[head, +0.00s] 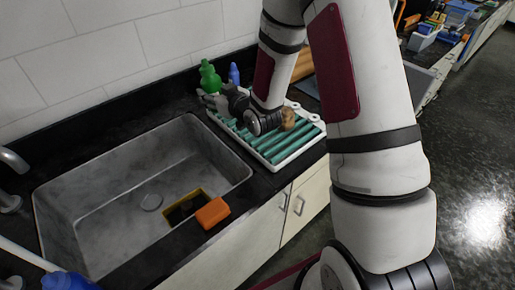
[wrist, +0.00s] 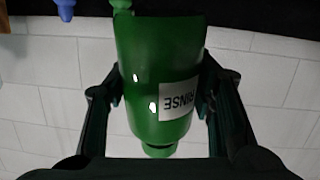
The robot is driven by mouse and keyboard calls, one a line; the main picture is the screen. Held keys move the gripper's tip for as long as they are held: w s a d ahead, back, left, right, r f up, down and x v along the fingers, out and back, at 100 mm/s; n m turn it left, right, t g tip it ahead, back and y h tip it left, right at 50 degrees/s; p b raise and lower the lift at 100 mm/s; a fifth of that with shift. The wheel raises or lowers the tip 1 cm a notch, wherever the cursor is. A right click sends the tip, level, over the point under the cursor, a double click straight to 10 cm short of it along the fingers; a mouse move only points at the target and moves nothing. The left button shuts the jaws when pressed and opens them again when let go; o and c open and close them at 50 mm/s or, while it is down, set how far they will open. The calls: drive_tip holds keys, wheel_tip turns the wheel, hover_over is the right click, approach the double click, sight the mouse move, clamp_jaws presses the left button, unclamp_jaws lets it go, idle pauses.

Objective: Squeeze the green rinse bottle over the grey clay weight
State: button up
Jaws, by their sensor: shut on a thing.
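The green rinse bottle (wrist: 150,100) is between the two fingers of my gripper (wrist: 162,75), which is shut on it. Its white label reads RINSE upside down in the wrist view, and its narrower end points to the bottom of that picture. In the head view a green bottle (head: 210,80) shows at the back of the counter, just behind my gripper (head: 214,101). My gripper is over the left end of the drying tray there. I cannot make out a grey clay weight for certain.
A white tray with green ribs (head: 284,153) holds a brown lump (head: 287,119). A blue bottle (head: 234,74) stands near the wall. The sink (head: 110,215) is left of the tray, with an orange block (head: 212,213) at its front edge. The tiled wall (head: 90,55) is close behind.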

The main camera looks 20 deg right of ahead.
drive_tip(key=s+f+n+g+y+p, duration=0.1)
drive_tip(key=s+n+g+p, duration=0.2)
drive_tip(key=s+p, duration=0.2)
drive_tip(key=s, duration=0.3)
drive_tip(key=shift+s+a+f+y, duration=0.15)
drive_tip(key=shift+s+f+y, duration=0.15)
drive_tip(key=shift+s+y, duration=0.1)
drive_tip(key=s+f+n+g+p, duration=0.1)
drive_tip(key=s+p, duration=0.1)
drive_tip(key=s, duration=0.3)
drive_tip(key=s+d+f+n+g+p, duration=0.1)
drive_tip(key=s+n+g+p, duration=0.1)
drive_tip(key=s, duration=0.3)
drive_tip(key=s+d+f+n+g+p, duration=0.1)
drive_tip(key=s+p, duration=0.2)
drive_tip(key=s, duration=0.2)
drive_tip(key=shift+s+f+n, duration=0.15)
drive_tip(key=shift+s+n, duration=0.15)
drive_tip(key=shift+w+a+r+n+g+h+b, duration=0.25)
drive_tip(key=shift+w+a+n+g+h+b, duration=0.5)
drive_tip(key=shift+g+h+b, duration=1.3)
drive_tip(key=shift+w+a+r+n+g+h+b, duration=0.3)
drive_tip(key=shift+a+g+h+b, duration=1.1)
drive_tip(key=shift+h, duration=1.4)
drive_tip(key=shift+w+a+r+n+g+h+b, duration=0.25)
drive_tip(key=shift+w+a+g+h+b, duration=0.6)
drive_tip(key=shift+h+b, duration=1.45)
drive_tip(key=shift+o, duration=0.5)
drive_tip(key=shift+s+f, duration=0.1)
drive_tip(key=shift+s, duration=0.1)
